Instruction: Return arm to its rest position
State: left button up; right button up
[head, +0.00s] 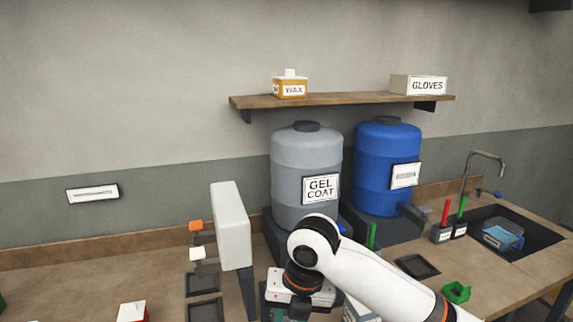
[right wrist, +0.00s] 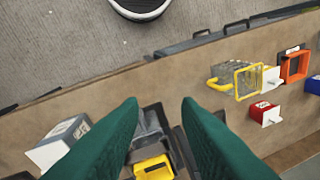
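My right arm (head: 370,275) reaches in from the lower right in the head view, bent at a joint in front of the grey gel coat drum. Its wrist points down at the bottom edge, where the fingers are not visible. In the right wrist view my right gripper (right wrist: 160,103) has two dark green fingers spread apart with nothing held between them. Beyond the gap, on the brown worktop, lie a grey-black item (right wrist: 150,128) and a yellow piece (right wrist: 154,168). My left gripper is in neither view.
The gel coat drum (head: 306,165) and blue drum (head: 387,170) stand behind my arm. A white upright unit (head: 231,226) is left of it. A sink (head: 512,238) is at right. The right wrist view shows a yellow-handled container (right wrist: 234,73) and red block (right wrist: 265,111).

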jog(key=s+d+f+m+t+y, duration=0.1)
jog(key=s+d+f+m+y, duration=0.15)
jog(key=s+f+m, duration=1)
jog(key=s+d+f+m+h, duration=0.1)
jog(key=s+d+f+m, duration=0.25)
jog(key=d+m, duration=0.3)
jog(key=s+d+f+m+t+h, duration=0.1)
jog(key=s+d+f+m+h, duration=0.1)
jog(key=s+d+m, duration=0.45)
jog(key=s+d+f+m+h, duration=0.1)
jog(key=s+d+f+m, duration=0.3)
jog(key=m, duration=0.5)
notch_tip(320, 180, down, 29)
jog(key=g+b, duration=0.1)
jog(key=b, duration=0.1)
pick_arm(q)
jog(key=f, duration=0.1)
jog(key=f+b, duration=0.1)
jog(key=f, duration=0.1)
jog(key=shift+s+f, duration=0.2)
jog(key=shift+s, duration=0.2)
pick_arm(e)
jog(key=s+d+f+g, duration=0.1)
jog(key=s+d+f, duration=0.2)
jog(key=s+f, duration=1.2)
jog(key=shift+s+n, duration=0.45)
jog(key=shift+s, duration=0.2)
